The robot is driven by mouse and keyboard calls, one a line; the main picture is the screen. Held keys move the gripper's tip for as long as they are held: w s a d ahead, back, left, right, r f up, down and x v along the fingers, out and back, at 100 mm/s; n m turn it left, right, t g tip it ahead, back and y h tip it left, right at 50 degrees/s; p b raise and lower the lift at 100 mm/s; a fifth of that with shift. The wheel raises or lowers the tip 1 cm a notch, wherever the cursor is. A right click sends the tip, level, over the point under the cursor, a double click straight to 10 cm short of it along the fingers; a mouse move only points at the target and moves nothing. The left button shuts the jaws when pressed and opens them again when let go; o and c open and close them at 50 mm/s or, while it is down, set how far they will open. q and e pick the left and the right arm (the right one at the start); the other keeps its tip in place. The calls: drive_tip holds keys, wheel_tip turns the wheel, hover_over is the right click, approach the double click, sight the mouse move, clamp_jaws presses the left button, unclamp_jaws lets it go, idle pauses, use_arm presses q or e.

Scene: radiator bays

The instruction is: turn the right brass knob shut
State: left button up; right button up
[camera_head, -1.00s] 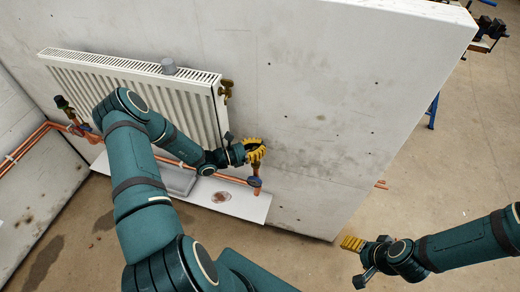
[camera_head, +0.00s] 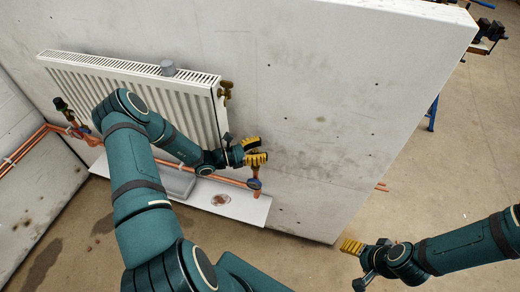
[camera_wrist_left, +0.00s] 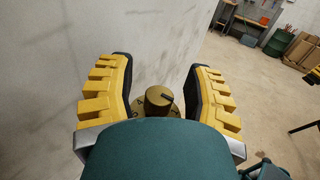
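In the head view my left gripper (camera_head: 254,151) is open near the wall, right of the radiator's lower corner; I cannot make out the knob there. My right gripper (camera_head: 352,247) hangs low at the right, away from the wall; its finger opening is unclear.
The white radiator (camera_head: 135,92) is on the concrete wall (camera_head: 320,90). A brass fitting (camera_head: 226,89) sits at its upper right. A blue-handled valve (camera_head: 254,184) is on the copper pipe below my left gripper. A white ledge (camera_head: 242,207) runs beneath.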

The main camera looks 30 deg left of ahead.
use_arm(q)
wheel_tip(320, 180, up, 10)
idle(0.6)
drive_tip(key=shift+o, duration=0.2)
drive_tip(key=shift+d, duration=0.1)
